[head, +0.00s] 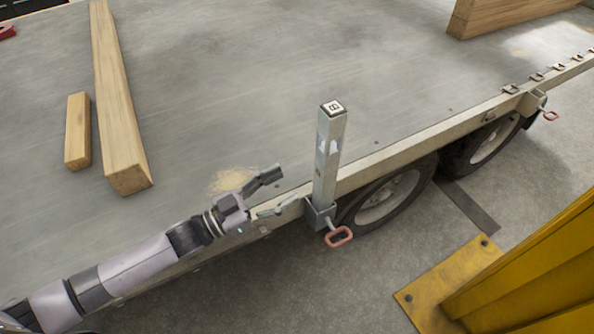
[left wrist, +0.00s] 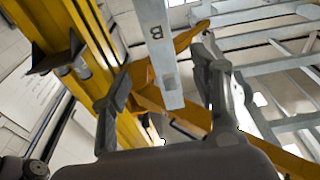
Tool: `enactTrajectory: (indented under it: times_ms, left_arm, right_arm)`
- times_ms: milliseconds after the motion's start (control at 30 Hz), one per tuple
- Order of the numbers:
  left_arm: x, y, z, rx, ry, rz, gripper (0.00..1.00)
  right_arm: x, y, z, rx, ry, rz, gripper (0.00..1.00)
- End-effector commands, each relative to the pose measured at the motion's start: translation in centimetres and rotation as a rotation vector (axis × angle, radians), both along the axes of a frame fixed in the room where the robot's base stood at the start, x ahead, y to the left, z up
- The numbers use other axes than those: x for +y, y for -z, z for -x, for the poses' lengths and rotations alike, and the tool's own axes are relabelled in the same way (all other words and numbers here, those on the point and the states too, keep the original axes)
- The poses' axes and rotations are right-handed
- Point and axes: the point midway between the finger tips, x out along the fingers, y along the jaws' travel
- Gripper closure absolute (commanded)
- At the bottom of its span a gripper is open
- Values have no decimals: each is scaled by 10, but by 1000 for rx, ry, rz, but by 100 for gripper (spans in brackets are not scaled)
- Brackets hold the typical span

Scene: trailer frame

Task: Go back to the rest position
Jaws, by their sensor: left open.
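My left gripper (head: 276,193) is open and empty in the head view, low at the trailer's near edge, just left of a grey metal post (head: 328,155). The post stands upright in a bracket (head: 320,216) on the trailer frame, and a marked label (head: 333,107) is on its top. In the left wrist view, the open fingers (left wrist: 165,62) lie to either side of the post (left wrist: 155,50) with gaps visible; the post shows beyond or between them, and I cannot tell which. My right gripper is not in view.
The trailer bed (head: 250,80) carries a long wooden beam (head: 115,110), a short block (head: 78,130) and another beam (head: 510,12). A red pin handle (head: 339,237) sticks out below the post. A yellow structure (head: 530,260) stands at lower right. Wheels (head: 385,198) lie under the edge.

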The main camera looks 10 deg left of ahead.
Motion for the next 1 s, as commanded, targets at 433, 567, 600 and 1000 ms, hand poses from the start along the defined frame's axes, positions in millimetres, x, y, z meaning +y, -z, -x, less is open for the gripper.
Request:
enactTrajectory:
  times_ms: [433,567,600,1000]
  left_arm:
    - [-9,8,-1,55,-95,-44,44]
    - [-15,21,-4,151,-229,-126,44]
    - [-14,26,-4,187,-272,-155,44]
    - [49,84,61,680,-596,-505,44]
  right_arm:
    - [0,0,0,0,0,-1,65]
    - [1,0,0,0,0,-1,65]
    - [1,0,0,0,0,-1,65]
    - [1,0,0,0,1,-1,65]
